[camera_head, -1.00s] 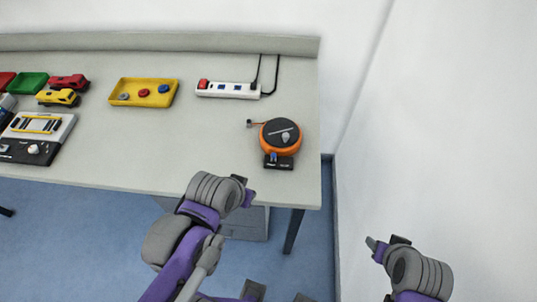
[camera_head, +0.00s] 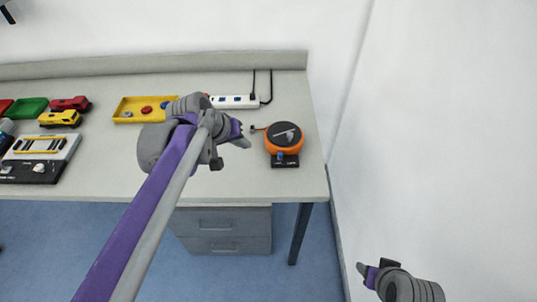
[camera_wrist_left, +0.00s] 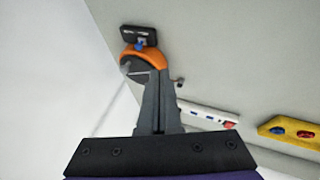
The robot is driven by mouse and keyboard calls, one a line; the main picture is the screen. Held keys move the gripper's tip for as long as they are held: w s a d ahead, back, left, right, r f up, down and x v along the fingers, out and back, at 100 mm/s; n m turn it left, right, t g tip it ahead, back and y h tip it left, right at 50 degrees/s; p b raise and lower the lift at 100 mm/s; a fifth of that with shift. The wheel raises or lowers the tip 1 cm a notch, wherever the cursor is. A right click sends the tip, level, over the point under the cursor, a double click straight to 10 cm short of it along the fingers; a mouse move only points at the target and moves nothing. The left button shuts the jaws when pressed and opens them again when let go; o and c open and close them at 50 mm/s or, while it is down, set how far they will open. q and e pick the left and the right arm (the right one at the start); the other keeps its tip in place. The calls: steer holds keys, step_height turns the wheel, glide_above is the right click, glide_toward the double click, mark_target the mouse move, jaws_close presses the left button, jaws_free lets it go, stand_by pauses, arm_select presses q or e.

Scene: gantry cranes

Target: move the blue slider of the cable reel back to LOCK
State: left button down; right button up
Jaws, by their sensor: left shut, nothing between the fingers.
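The cable reel (camera_head: 284,137) is an orange and black disc near the right end of the table. Its black base with the small blue slider (camera_head: 281,156) is at its front edge. My left gripper (camera_head: 247,142) is just left of the reel, shut and empty, apart from it in the head view. In the left wrist view the reel (camera_wrist_left: 130,62) and blue slider (camera_wrist_left: 140,43) show beyond the closed fingers (camera_wrist_left: 158,78), which cover part of the reel. The slider's label is too small to read. My right gripper (camera_head: 364,272) is low at the right, off the table; its jaw state is unclear.
A white power strip (camera_head: 235,102) with cables lies behind the reel. The table's right edge and a wall are close to the reel.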

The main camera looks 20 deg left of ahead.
arm_select(q)
glide_toward(280, 156)
steer(key=a+f, duration=0.1)
steer(key=w+a+f, duration=0.1)
steer(key=f, duration=0.1)
steer(key=a+f, duration=0.1)
steer(key=a, duration=0.1)
steer(key=shift+w+f+b, duration=0.2)
steer(key=shift+w+b, duration=0.15)
steer(key=shift+w, duration=0.05)
steer(key=d, duration=0.1)
steer(key=w+d+f, duration=0.1)
steer(key=d, duration=0.1)
steer(key=shift+w, duration=0.2)
steer(key=shift+w+d+f, duration=0.2)
steer(key=shift+d, duration=0.15)
steer(key=d, duration=0.2)
steer(key=w+d, duration=0.1)
steer(key=shift+d, duration=0.4)
steer(key=shift+a, duration=0.1)
